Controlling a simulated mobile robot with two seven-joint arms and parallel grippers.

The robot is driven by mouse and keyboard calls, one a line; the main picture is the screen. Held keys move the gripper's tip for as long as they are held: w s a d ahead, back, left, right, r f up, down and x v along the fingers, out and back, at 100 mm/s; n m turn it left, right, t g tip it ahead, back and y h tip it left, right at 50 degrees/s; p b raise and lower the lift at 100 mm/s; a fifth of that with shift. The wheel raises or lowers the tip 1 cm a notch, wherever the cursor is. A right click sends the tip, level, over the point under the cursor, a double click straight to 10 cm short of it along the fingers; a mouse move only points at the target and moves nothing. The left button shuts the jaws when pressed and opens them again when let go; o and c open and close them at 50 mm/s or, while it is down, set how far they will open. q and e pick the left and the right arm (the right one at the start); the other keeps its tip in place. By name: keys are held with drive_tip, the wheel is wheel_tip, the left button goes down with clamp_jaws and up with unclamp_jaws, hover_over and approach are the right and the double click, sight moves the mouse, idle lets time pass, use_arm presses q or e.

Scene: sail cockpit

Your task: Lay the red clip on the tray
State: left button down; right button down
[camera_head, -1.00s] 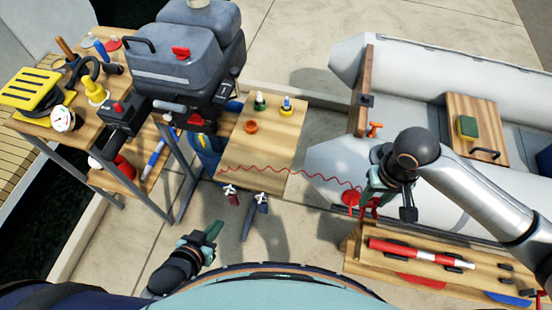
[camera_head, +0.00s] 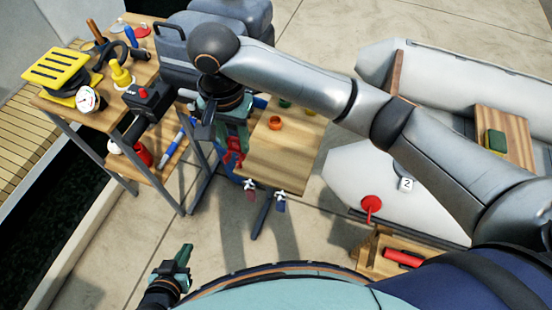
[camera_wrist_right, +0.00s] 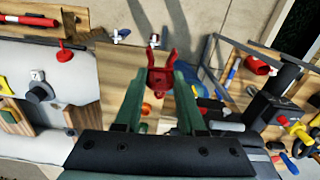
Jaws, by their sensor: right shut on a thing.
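The red clip (camera_wrist_right: 160,76) is between the green fingers of my right gripper (camera_wrist_right: 159,84) in the right wrist view, its forked end pointing away. In the head view my right gripper (camera_head: 236,132) is shut on the red clip (camera_head: 234,158), held near the left edge of a small wooden surface (camera_head: 285,165). I cannot tell whether this surface is the tray. The clip's height above it is unclear. My left gripper (camera_head: 183,256) is low at the front, away from the clip; its finger opening is unclear.
An orange ring (camera_head: 275,123) sits on the wooden surface, with green and blue items partly hidden behind my arm. A metal-framed bench (camera_head: 108,110) with a black box (camera_head: 148,103) stands to the left. An inflatable boat (camera_head: 345,175) lies to the right.

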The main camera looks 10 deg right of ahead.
drive_tip(key=shift+m, duration=0.4)
drive_tip(key=d+f, duration=0.3)
drive_tip(key=d, duration=0.1)
drive_tip(key=d+f, duration=0.7)
drive_tip(key=shift+s+d+f, duration=0.1)
drive_tip(key=shift+d+f, duration=0.05)
drive_tip(key=shift+d, duration=0.25)
drive_tip(key=shift+f, duration=0.4)
drive_tip(key=c, duration=0.5)
unclamp_jaws()
drive_tip(key=shift+f, duration=0.1)
